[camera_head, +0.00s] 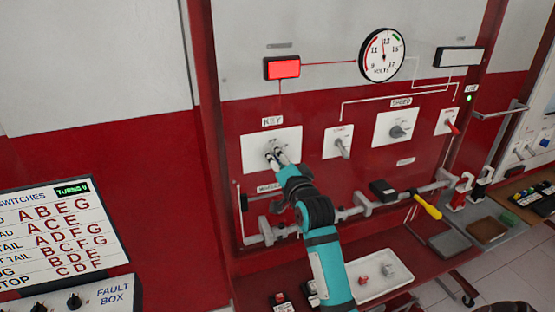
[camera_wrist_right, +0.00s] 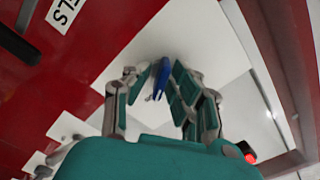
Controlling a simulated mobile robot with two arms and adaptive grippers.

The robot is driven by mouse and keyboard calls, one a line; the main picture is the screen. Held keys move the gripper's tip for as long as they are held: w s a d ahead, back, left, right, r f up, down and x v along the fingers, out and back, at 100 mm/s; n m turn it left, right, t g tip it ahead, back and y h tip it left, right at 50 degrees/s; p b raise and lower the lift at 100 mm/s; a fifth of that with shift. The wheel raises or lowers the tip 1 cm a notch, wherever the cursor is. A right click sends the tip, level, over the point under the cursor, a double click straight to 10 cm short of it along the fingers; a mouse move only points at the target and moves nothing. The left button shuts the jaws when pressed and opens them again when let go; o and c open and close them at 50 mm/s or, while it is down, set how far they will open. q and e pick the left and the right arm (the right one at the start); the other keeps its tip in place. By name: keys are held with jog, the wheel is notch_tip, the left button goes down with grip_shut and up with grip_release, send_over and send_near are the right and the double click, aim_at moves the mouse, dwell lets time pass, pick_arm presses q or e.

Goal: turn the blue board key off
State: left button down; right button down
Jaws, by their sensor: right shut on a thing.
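The blue key (camera_wrist_right: 161,76) shows in the right wrist view between the finger pads of my right gripper (camera_wrist_right: 163,82), in front of a white plate (camera_wrist_right: 210,38). In the head view my right gripper (camera_head: 275,156) is at the white plate (camera_head: 288,136) under the KEY label (camera_head: 272,121). It is shut on the key. The fingers hide the key in the head view, and I cannot tell its marked position. My left gripper is not in view.
A red lamp (camera_head: 282,68) is lit above the key plate. A round volts gauge (camera_head: 382,54) has its needle near the top. More switch plates (camera_head: 404,126) are to the right. A rail (camera_head: 350,212) and a white tray (camera_head: 370,284) lie below. A fault box (camera_head: 85,297) is at the lower left.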

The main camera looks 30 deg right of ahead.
jog(key=shift+n, duration=0.4)
jog(key=n+p, duration=0.2)
jog(key=n, duration=0.2)
jog(key=shift+r+n, duration=0.1)
jog(key=shift+n, duration=0.3)
jog(key=n+p, duration=0.1)
jog(key=n, duration=0.2)
jog(key=shift+a+p, duration=0.1)
jog(key=shift+p, duration=0.25)
jog(key=shift+n+p, duration=0.4)
jog(key=shift+n, duration=1.2)
jog(key=c, duration=1.4)
grip_release()
jog(key=v, duration=1.2)
